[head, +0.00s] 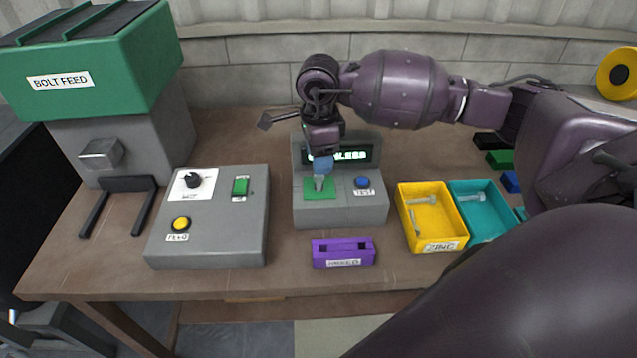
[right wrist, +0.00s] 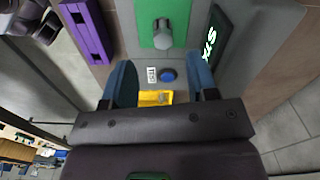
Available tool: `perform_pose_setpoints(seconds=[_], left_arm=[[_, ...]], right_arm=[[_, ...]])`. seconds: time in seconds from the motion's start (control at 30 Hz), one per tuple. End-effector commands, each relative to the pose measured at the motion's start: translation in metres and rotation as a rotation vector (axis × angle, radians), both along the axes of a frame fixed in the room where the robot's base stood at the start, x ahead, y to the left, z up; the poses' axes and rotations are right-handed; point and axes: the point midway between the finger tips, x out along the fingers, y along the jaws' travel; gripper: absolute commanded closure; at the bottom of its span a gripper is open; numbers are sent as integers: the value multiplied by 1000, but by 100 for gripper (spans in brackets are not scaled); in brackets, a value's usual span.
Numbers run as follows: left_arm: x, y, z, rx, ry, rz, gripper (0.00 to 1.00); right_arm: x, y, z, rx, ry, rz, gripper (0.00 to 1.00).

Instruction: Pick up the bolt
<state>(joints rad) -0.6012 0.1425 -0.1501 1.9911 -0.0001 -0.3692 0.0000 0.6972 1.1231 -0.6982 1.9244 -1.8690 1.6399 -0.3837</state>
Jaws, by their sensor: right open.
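A grey bolt (head: 319,184) stands head up on the green pad (head: 311,193) of the grey tester. In the right wrist view the bolt (right wrist: 163,34) shows on the green pad, beyond my fingertips. My right gripper (head: 322,166) hangs over the tester with its blue fingers just above the bolt. In the right wrist view my right gripper (right wrist: 160,75) is open, with nothing held between its fingers. The head view cannot show whether the fingers touch the bolt. My left gripper is in neither view.
The tester's display (head: 360,155) ends in "NLESS"; a blue button (head: 362,182) is beside the pad. A purple holder (head: 343,261) stands in front. A yellow tray (head: 433,232) and a teal tray (head: 482,193) hold bolts. A control box (head: 215,225) and bolt feeder (head: 150,50) stand left.

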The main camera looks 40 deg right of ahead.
Motion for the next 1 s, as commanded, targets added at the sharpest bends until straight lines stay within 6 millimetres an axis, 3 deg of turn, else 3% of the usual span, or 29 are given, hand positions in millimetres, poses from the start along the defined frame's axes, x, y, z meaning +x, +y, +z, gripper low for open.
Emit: perform_pose_setpoints(seconds=[0.37, 0.7, 0.93, 1.0], left_arm=[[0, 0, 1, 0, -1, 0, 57], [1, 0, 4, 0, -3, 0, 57], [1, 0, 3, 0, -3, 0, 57], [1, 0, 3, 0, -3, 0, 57]], right_arm=[[1, 0, -24, 1, 1, -1, 47], [3, -1, -65, 3, 0, -1, 47], [3, -2, -66, 1, -2, 0, 47], [3, -1, -66, 1, -2, 0, 58]])
